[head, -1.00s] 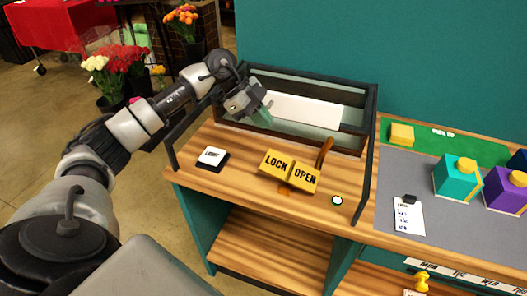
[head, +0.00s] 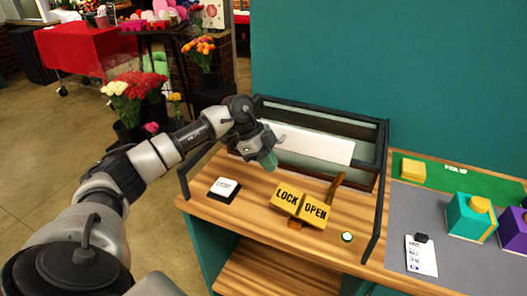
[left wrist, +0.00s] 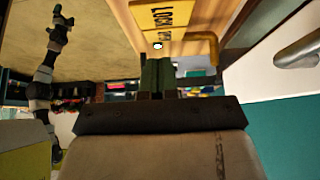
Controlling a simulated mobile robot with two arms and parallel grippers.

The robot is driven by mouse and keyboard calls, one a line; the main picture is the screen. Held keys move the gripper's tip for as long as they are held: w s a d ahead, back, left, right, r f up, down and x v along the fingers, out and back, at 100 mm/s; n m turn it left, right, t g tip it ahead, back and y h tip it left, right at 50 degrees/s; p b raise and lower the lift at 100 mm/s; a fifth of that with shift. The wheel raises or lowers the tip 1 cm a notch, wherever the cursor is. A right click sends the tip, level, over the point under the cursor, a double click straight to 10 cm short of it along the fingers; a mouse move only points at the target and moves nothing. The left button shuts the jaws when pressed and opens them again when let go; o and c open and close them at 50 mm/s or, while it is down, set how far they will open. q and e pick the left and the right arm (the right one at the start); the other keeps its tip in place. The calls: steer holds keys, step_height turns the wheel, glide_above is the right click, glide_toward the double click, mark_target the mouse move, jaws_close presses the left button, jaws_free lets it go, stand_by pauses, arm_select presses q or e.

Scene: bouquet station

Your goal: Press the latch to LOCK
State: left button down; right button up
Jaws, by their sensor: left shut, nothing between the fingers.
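The latch (head: 302,204) is a yellow two-plate rocker on the wooden counter, with LOCK on the left plate and OPEN on the right. I cannot tell which plate sits lower. A brown lever (head: 335,187) stands behind it. My left gripper (head: 270,162) points down, above and behind the LOCK plate, apart from it. Its fingers are shut with nothing between them. In the left wrist view the latch (left wrist: 160,16) shows beyond the shut fingertips (left wrist: 157,60), partly cut by the top edge. A dark arm at that view's left seems to be my right one; its fingers are too small to judge.
A glass-fronted case (head: 300,145) with a dark frame stands behind the latch. A white button on a black base (head: 224,188) lies to the left, and a small green-lit button (head: 347,236) to the right. A grey mat (head: 400,225) with boxes lies farther right.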

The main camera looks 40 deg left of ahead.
mark_target(279, 195)
arm_select(q)
steer(key=p+x, duration=0.1)
steer(key=x, duration=0.2)
steer(key=shift+w+d+f, duration=0.1)
steer(key=shift+d+f, duration=0.15)
step_height(279, 195, down, 4)
steer(key=shift+a+r+p, duration=0.15)
steer(key=shift+r+p, duration=0.05)
steer(key=shift+p, duration=0.4)
steer(key=shift+a+f, duration=0.2)
steer(key=shift+f, duration=0.35)
